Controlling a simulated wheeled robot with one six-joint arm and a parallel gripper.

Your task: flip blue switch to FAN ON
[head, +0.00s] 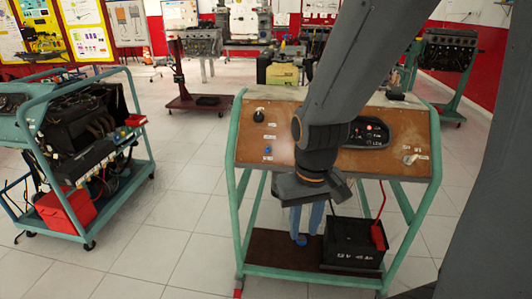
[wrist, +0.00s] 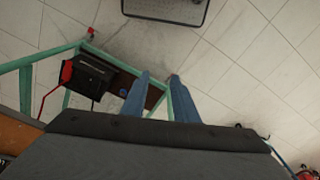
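A small blue switch (head: 267,150) is on the left part of the brown panel (head: 300,152) of the green-framed engine trainer. Small pale labels sit above and below it, too small to read. Its lever position cannot be told. My gripper (head: 307,222) hangs below and to the right of the switch in the head view, with its blue fingers pointing down, apart from the panel. In the wrist view my gripper (wrist: 159,88) shows two blue fingers apart with nothing between them. The switch is not seen in the wrist view.
A black battery (head: 353,243) with a red clamp stands on the trainer's lower shelf; it also shows in the wrist view (wrist: 90,75). A black knob (head: 259,116) and a gauge cluster (head: 370,132) are on the panel. Another engine trainer (head: 85,150) stands left, with free floor between.

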